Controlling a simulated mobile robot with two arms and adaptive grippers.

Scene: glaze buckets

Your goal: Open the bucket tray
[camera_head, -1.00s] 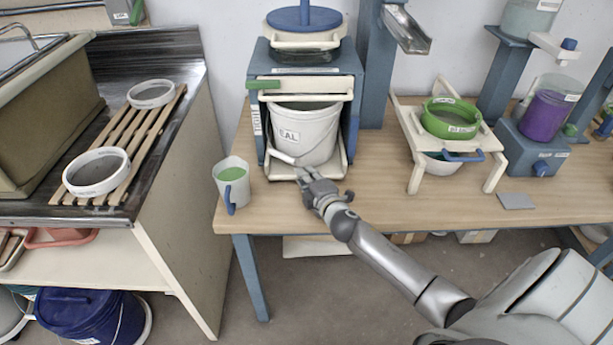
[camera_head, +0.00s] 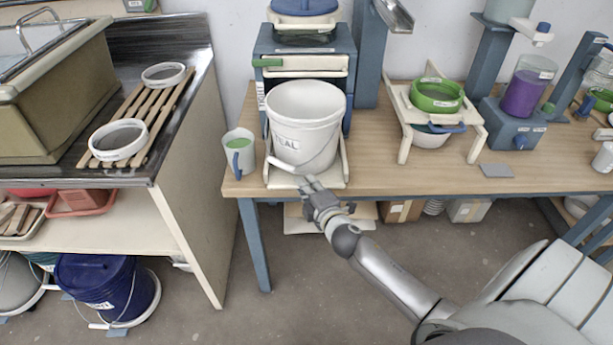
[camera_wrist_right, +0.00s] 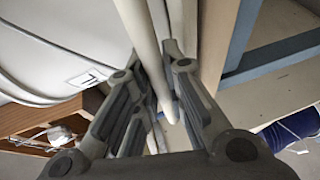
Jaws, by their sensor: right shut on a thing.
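The bucket tray (camera_head: 280,181) is a cream tray at the foot of the blue machine (camera_head: 268,48), sticking out over the wooden table's front part. A white bucket (camera_head: 300,110) with a "TEAL" label stands upright on it, its open top now in front of the machine. My right gripper (camera_head: 308,184) is at the tray's front edge. In the right wrist view, its fingers (camera_wrist_right: 153,100) are shut around a pale bar (camera_wrist_right: 140,30), which looks like the tray's handle. The bucket's wall (camera_wrist_right: 50,45) is close beside the fingers. My left gripper is not in view.
A mug of green liquid (camera_head: 239,155) stands just left of the tray. A cream stand (camera_head: 405,140) with a green sieve (camera_head: 437,92) is to the right. The table (camera_head: 370,165) is clear between stand and tray. A dark counter (camera_head: 125,172) is at left.

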